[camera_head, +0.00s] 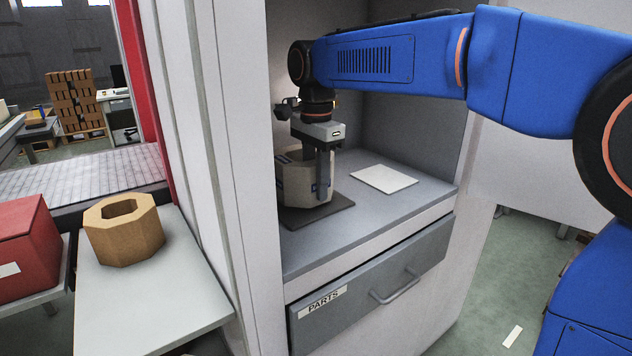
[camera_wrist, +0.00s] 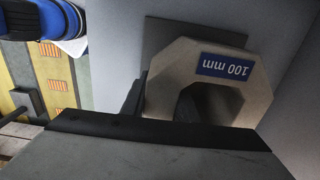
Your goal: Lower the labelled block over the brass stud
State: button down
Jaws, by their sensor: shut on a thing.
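The labelled block is a pale octagonal ring (camera_head: 293,180) with a wide hole, over a dark square plate (camera_head: 330,212) in the cabinet recess. In the wrist view the block (camera_wrist: 255,88) shows a blue "100 mm" label on its top face. My gripper (camera_head: 323,172) points down and is shut on the block's wall. In the wrist view one dark finger is outside the wall and another dark shape shows in the hole. I cannot tell whether the block touches the plate. The brass stud is not visible in either view.
A white sheet (camera_head: 384,179) lies on the shelf to the right. The cabinet's side walls stand close around my arm. Below is a shut drawer marked PARTS (camera_head: 370,290). A tan octagonal block (camera_head: 124,232) and a red box (camera_head: 25,245) stand outside, at left.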

jog(key=c, duration=1.3)
grip_release()
jog(key=shift+f, duration=0.1)
notch_tip(320, 180, up, 18)
jog(key=shift+f, duration=0.2)
jog(key=s+d+f+n+t, duration=0.1)
jog(key=s+d+f+n, duration=0.3)
jog(key=d, duration=0.6)
jog(key=s+d+f+n+t, duration=0.1)
jog(key=s+d+f+n, duration=0.1)
jog(key=s+d+f, duration=0.3)
jog(key=s+d+f+n+t, duration=0.1)
jog(key=s+d+f, duration=0.5)
jog(key=f, duration=0.8)
jog(key=s+d+f+n+t, duration=0.1)
jog(key=s+d+f+n, duration=0.3)
jog(key=s+f, duration=0.6)
jog(key=shift+s+d+f+t, duration=0.25)
jog(key=shift+s+d+t, duration=0.15)
jog(key=shift+d, duration=0.55)
